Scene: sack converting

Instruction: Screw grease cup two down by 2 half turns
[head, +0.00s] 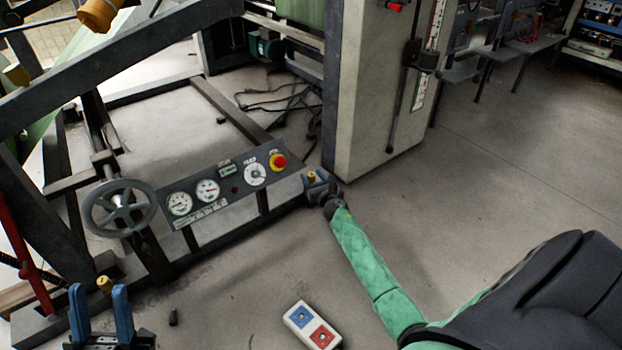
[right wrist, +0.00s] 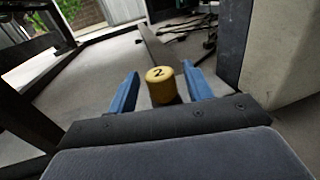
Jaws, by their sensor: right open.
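Grease cup two (right wrist: 160,86) is a brass-yellow cylinder with a black "2" on its top. In the right wrist view it stands between the blue fingers of my right gripper (right wrist: 160,73), with gaps at both sides. In the head view the cup (head: 311,176) shows small at the right end of the gauge panel, within my right gripper (head: 316,179). My right gripper is open. My left gripper (head: 99,288) is at the bottom left, open, its blue fingers apart. Another brass cup (head: 104,284) shows between those fingertips; I cannot tell how close it is.
The gauge panel (head: 215,194) carries dials and a red stop button (head: 278,160). A handwheel (head: 119,208) stands left of it. A pale machine column (head: 375,100) rises just behind my right gripper. A white box with blue and red buttons (head: 301,314) lies on the floor. Floor at right is clear.

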